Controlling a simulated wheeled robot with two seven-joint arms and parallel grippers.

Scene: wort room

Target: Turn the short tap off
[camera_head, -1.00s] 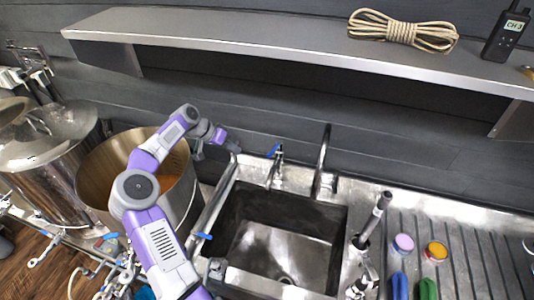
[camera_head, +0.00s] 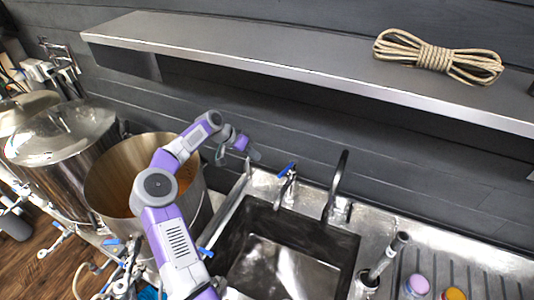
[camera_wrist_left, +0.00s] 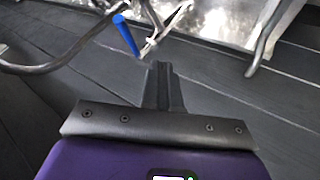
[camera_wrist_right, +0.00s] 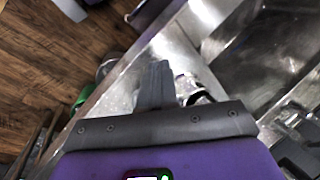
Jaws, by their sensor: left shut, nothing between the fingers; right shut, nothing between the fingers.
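The short tap (camera_head: 289,190) stands at the sink's back edge, with a blue lever (camera_head: 286,170) on top. The lever slants up to the right. My left gripper (camera_head: 256,155) is shut and empty, left of the lever and a little higher in the head view, apart from it. In the left wrist view the blue lever (camera_wrist_left: 127,35) shows just left of my left fingertips (camera_wrist_left: 163,66). My right gripper (camera_wrist_right: 156,66) shows only in its own wrist view, shut and empty over a metal edge.
A tall curved tap (camera_head: 338,185) stands right of the short one. The sink (camera_head: 240,230) is below. A big open pot (camera_head: 103,185) stands left, under my left arm. A shelf (camera_head: 270,55) with a rope coil (camera_head: 437,57) overhangs behind.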

